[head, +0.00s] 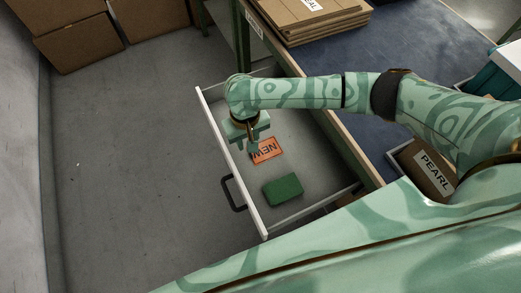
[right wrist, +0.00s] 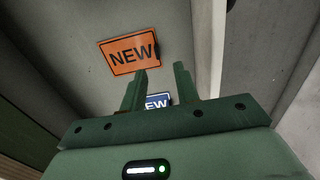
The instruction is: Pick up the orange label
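The orange label (head: 267,151) with "NEW" on it lies flat in the open drawer (head: 232,172). It also shows in the right wrist view (right wrist: 128,54), ahead of the fingertips and to their left. My right gripper (head: 250,148) points down into the drawer beside the label's left end in the head view. Its two fingers (right wrist: 160,70) stand apart with nothing held between them. A blue label (right wrist: 157,101) with "NEW" shows behind the fingers in the right wrist view. I cannot make it out in the head view. My left gripper is not in view.
A green block (head: 283,190) lies in the drawer near the orange label. White drawer walls surround both. The workbench (head: 395,40) carries flat cardboard (head: 312,18). A box marked "PEARL" (head: 425,172) is at the right. The floor (head: 130,160) left of the drawer is clear.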

